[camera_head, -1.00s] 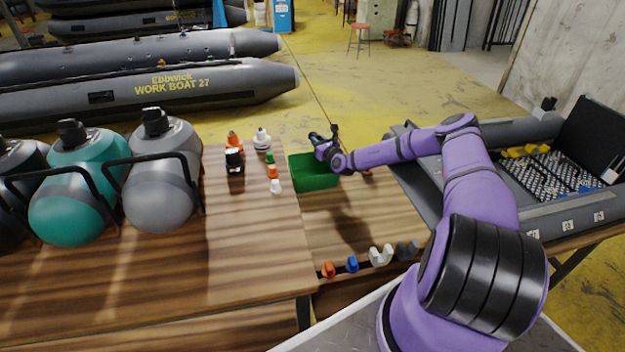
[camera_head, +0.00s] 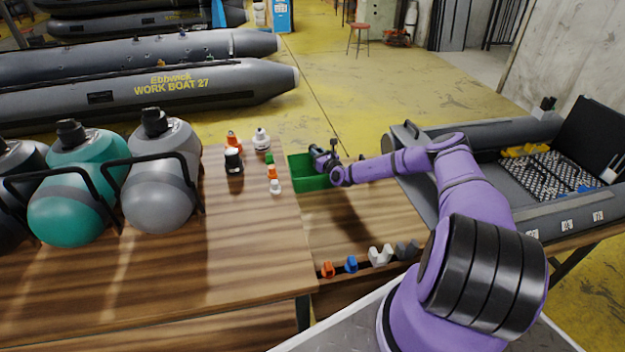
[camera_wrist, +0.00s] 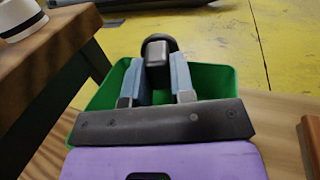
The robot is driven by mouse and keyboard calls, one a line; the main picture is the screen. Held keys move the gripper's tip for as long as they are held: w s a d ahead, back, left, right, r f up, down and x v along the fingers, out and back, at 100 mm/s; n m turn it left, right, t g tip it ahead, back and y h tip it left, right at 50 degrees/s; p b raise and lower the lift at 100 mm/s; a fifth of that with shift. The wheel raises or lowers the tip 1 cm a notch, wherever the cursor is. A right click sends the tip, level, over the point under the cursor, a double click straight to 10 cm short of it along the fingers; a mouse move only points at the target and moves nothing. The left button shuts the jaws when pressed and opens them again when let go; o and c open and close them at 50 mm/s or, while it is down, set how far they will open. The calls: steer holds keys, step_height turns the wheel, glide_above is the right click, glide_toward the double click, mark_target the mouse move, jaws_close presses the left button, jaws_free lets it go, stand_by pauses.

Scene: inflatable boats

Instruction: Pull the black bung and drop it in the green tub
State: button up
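The black bung (camera_wrist: 158,52), with a wider rounded cap and a grey-lit face, sits between the blue fingers of my gripper (camera_wrist: 160,80) in the wrist view. My gripper is shut on it. The green tub (camera_wrist: 218,80) lies behind and around the fingers in that view. In the head view the green tub (camera_head: 312,183) stands on the wooden bench, and my gripper (camera_head: 318,154) is at its opening, low over the far part. The bung is too small and dark to tell from the fingers there. The tub's floor is mostly hidden.
A taller wooden table (camera_head: 250,240) stands left of the tub, bearing small coloured fittings (camera_head: 272,171) and a black-and-white fitting (camera_head: 233,161). Several bungs or plugs (camera_head: 380,256) line the lower bench's front. A grey inflatable boat (camera_head: 440,140) lies to the right.

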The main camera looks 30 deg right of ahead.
steer(key=o, duration=0.5)
steer(key=s, duration=1)
steer(key=shift+s+d, duration=0.15)
steer(key=shift+s, duration=0.25)
